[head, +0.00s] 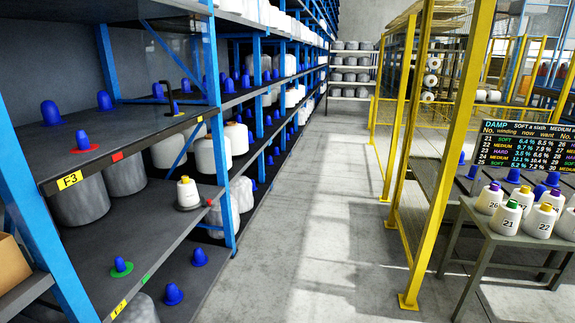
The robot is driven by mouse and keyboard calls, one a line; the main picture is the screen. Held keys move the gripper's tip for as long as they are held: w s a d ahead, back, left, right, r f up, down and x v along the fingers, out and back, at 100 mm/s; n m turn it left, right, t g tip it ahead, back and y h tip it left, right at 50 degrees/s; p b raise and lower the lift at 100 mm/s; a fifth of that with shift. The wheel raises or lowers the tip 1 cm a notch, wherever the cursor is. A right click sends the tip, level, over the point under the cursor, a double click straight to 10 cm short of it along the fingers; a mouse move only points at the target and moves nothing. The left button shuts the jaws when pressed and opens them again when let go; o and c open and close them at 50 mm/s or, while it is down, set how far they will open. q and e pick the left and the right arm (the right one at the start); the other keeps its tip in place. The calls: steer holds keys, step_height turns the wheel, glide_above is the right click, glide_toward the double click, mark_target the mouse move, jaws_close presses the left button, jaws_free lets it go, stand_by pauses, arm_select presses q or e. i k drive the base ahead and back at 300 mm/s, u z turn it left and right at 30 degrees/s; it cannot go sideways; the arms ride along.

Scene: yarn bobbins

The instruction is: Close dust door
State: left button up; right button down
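I cannot make out anything that is clearly a dust door. A yellow-framed enclosure (433,150) with mesh panels stands right of the aisle, and I cannot tell whether any part of it is a door. A bent black piece (168,97) stands on the upper shelf at the left; what it is, I cannot tell. Neither of my grippers shows in this view.
A blue-framed rack (30,190) with bobbins and blue cones lines the left. A table (478,222) with numbered bobbins stands at the right, under a display board (528,148). The grey aisle floor (315,220) is clear. A white shelf (350,82) stands at the far end.

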mark_target(161, 81)
steer(key=i, duration=3.6)
steer(key=u, duration=2.75)
